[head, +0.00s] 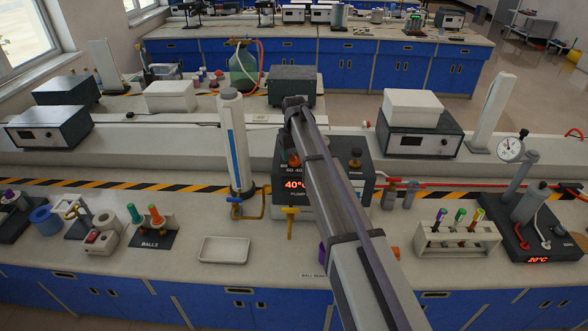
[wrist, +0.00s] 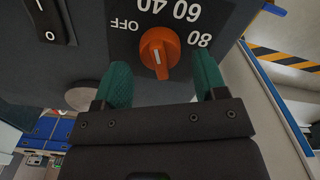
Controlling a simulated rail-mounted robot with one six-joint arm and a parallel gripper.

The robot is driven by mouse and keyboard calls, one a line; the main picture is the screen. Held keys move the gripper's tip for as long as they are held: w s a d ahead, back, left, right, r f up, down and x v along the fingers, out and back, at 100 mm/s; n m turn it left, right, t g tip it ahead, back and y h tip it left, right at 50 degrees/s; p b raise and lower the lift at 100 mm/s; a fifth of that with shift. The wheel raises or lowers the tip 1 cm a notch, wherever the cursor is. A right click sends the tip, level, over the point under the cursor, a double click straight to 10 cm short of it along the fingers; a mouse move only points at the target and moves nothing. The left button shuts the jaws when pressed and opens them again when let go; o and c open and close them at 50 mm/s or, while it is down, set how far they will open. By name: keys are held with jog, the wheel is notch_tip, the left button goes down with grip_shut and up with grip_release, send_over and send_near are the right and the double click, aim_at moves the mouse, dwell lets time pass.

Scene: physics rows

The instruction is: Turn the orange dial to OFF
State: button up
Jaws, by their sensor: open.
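The orange dial (wrist: 158,50) is on the dark front panel (wrist: 100,55), close ahead in the wrist view. Its white mark runs roughly up and down. Around it, upside down, are the labels OFF (wrist: 125,25) on the left, 40 and 60 above, and 80 on the right. My gripper (wrist: 163,72) is open, with one green finger on each side of the dial and gaps between them. In the head view the dial (head: 294,161) shows small, above a red 40°C display (head: 295,184). My arm hides part of the unit, and my fingers are not visible there.
A black I/O rocker switch (wrist: 49,20) is on the same panel. In the head view, a white column (head: 235,145) stands left of the unit. A yellow valve (head: 290,212) is below. A white tray (head: 223,250) and tube rack (head: 458,238) lie on the bench.

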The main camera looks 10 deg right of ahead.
jog(key=shift+f, duration=0.85)
jog(key=shift+r, duration=0.1)
jog(key=c, duration=0.8)
jog(key=shift+c, duration=0.2)
jog(key=shift+a, duration=0.1)
jog(key=n, duration=0.4)
jog(key=shift+a+n, duration=0.1)
jog(key=shift+n, duration=0.2)
jog(key=shift+s+a+n, duration=0.1)
jog(key=shift+s+n, duration=0.05)
jog(key=shift+n, duration=2.05)
